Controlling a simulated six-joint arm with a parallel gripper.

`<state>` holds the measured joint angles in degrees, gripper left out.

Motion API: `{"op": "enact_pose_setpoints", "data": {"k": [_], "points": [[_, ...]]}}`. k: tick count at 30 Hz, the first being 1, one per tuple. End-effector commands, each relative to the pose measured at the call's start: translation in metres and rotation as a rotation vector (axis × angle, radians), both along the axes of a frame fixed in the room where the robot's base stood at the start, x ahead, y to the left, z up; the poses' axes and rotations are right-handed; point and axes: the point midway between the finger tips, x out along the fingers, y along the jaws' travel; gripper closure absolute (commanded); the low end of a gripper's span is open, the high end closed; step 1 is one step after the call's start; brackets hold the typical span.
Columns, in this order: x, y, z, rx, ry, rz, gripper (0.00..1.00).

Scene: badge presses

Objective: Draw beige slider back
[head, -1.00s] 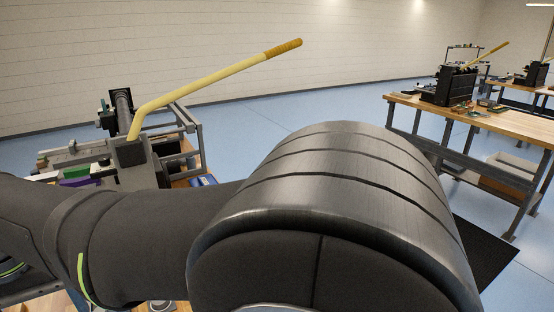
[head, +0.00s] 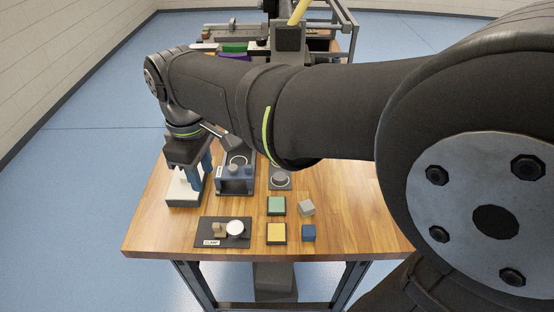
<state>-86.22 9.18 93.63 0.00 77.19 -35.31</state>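A small beige block (head: 219,229) stands on a black plate (head: 207,243) labelled CLAMP, near the table's front edge. A white round piece (head: 235,228) sits just right of the block. I take the beige block to be the slider; its track cannot be made out. My arm reaches across the head view from the right. Nothing of mine touches the beige block.
The press base (head: 183,192) stands at the table's left. A blue-grey fixture (head: 235,180) and a dark plate with a grey disc (head: 281,179) stand behind.

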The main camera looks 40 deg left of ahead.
Motion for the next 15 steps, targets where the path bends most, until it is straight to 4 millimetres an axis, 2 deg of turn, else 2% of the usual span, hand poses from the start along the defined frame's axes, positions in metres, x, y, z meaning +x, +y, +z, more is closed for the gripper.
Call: {"op": "enact_pose_setpoints", "data": {"k": [3, 6, 11, 15], "points": [[-0.001, 0.0, -0.005, -0.001, 0.0, 0.143, 0.64], [-0.001, 0.0, -0.008, -0.001, 0.0, 0.211, 0.64], [-0.001, 0.0, -0.017, -0.001, 0.0, 0.239, 0.64], [-0.001, -0.001, -0.039, -0.005, 0.0, 0.238, 0.64]]}}
